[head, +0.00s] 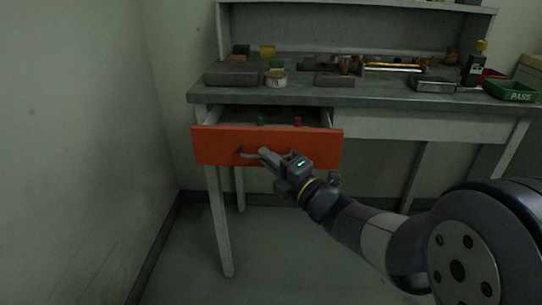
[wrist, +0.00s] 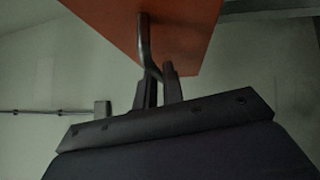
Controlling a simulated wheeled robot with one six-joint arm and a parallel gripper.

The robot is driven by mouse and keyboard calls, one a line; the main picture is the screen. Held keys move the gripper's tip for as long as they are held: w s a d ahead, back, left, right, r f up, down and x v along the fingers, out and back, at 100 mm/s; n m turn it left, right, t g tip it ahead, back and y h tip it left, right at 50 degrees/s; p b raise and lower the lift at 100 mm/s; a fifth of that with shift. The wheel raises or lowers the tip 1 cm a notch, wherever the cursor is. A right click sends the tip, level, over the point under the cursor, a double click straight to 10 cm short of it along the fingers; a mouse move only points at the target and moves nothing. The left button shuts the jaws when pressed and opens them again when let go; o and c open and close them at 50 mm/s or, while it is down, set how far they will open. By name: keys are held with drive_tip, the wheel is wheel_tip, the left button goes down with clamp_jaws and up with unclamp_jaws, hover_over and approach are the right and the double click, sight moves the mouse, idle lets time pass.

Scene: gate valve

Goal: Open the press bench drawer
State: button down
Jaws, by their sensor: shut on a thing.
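The press bench drawer (head: 220,146) has an orange front and stands partly pulled out from under the left side of the bench. A small green thing and a small red thing show inside it. The drawer's grey bar handle (head: 246,155) is on the front, and it also shows in the wrist view (wrist: 145,38). My gripper (head: 268,157) is at the handle, shut on it, with its fingers around the bar in the wrist view (wrist: 160,80). The gripper hides part of the handle in the head view.
The grey press bench (head: 370,98) carries blocks, a round tin (head: 276,78), tools and a green tray marked PASS (head: 511,90). A bench leg (head: 220,220) stands below the drawer. A wall is close on the left. The floor before the bench is clear.

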drive_tip(key=s+b, duration=0.1)
drive_tip(key=s, duration=0.7)
drive_tip(key=shift+s+b, duration=0.25)
drive_tip(key=shift+b, duration=0.1)
drive_tip(key=shift+a, duration=0.1)
drive_tip(key=c, duration=1.5)
unclamp_jaws()
drive_tip(key=shift+p+v, duration=1.1)
drive_tip(key=shift+v, duration=4.3)
drive_tip(key=shift+a, duration=0.15)
drive_tip(key=shift+b+x, duration=1.1)
drive_tip(key=shift+x, duration=4.25)
